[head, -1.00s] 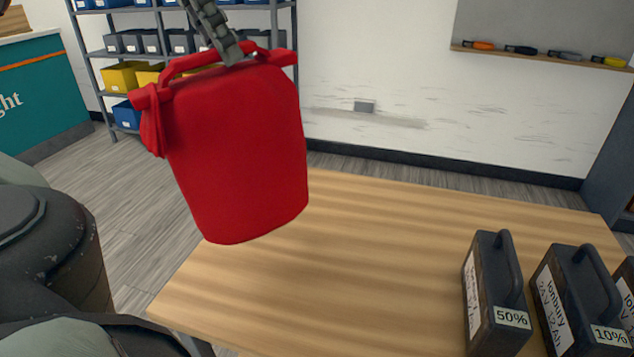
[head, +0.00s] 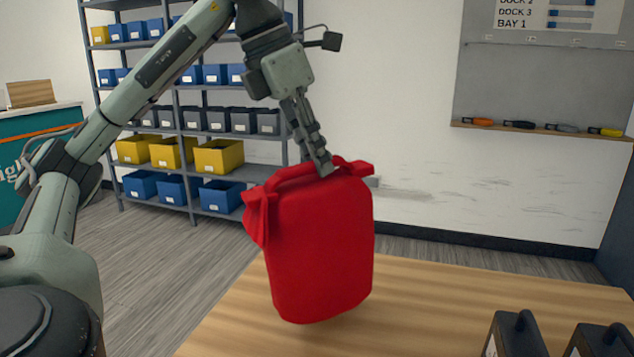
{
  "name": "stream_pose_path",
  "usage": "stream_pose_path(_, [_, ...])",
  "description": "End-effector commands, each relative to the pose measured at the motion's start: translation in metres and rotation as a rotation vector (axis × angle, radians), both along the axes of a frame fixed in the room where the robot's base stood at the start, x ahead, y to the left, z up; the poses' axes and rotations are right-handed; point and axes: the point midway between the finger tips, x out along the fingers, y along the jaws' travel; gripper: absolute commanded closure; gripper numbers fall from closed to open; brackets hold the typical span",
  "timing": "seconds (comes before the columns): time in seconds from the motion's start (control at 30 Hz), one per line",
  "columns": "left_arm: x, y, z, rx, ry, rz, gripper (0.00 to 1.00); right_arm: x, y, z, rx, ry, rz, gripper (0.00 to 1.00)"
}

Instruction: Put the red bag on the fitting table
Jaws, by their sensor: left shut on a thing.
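The red bag (head: 322,245) hangs upright, slightly tilted, from its top handle in the middle of the head view. My left gripper (head: 322,165) is shut on that handle from above. The fitting table (head: 430,305), with a light wood top, lies below and behind the bag. The bag's lower edge shows in front of the table top; I cannot tell for sure whether it touches. My right gripper is not in view.
Dark battery cases (head: 515,335) with handles stand at the table's right front. The table's middle is clear. A shelf rack with yellow bins (head: 218,157) and blue bins stands at the back left. A wall board (head: 545,80) hangs behind.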

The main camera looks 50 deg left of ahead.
Motion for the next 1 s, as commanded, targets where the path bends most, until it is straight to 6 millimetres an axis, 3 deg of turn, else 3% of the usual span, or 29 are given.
stream_pose_path(0.4, [0.004, 0.0, -0.042, 0.0, -0.003, 0.003, 1.0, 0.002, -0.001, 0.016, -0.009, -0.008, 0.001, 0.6])
stream_pose_path(0.8, [0.004, 0.0, -0.045, 0.0, -0.003, 0.001, 1.0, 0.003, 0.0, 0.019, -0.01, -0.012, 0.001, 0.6])
stream_pose_path(0.83, [0.004, 0.0, -0.045, -0.001, -0.001, 0.001, 0.79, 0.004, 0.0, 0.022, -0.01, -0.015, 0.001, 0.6])
stream_pose_path(1.0, [0.004, 0.0, -0.045, 0.0, -0.001, 0.001, 0.61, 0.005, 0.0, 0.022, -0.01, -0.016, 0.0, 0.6])
